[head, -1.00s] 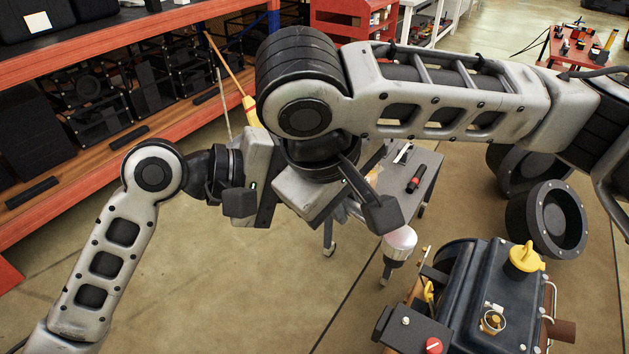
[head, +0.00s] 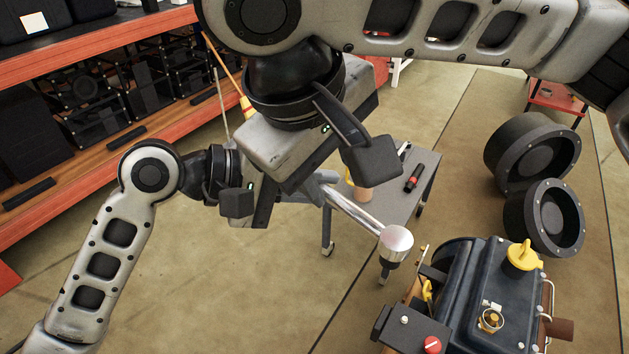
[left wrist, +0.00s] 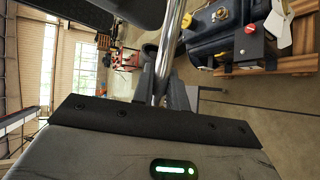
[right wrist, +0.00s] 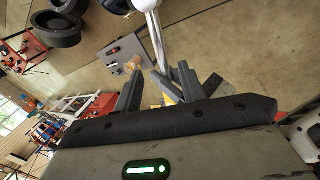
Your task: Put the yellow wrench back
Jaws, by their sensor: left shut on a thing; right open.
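No part clearly reads as a yellow wrench. My left gripper (left wrist: 160,95) is shut on the chrome shaft of a tool (head: 355,212), which ends in a broad silver head. The shaft also runs between the left fingers in the left wrist view (left wrist: 170,50). My right gripper (right wrist: 158,90) is open, close above the left gripper. In the right wrist view a small yellow patch (right wrist: 168,98) shows beyond its fingers, near the shaft's lower end. I cannot tell whether it belongs to the held tool. The right gripper hides much of the left one in the head view.
A dark engine unit (head: 470,280) with a yellow cap (head: 523,255) stands at the lower right, close to the tool's head. A grey cart (head: 405,205) is behind, carrying a red-and-black tool (head: 413,178). Orange shelving (head: 120,150) is at left. Black wheels (head: 545,215) are at right.

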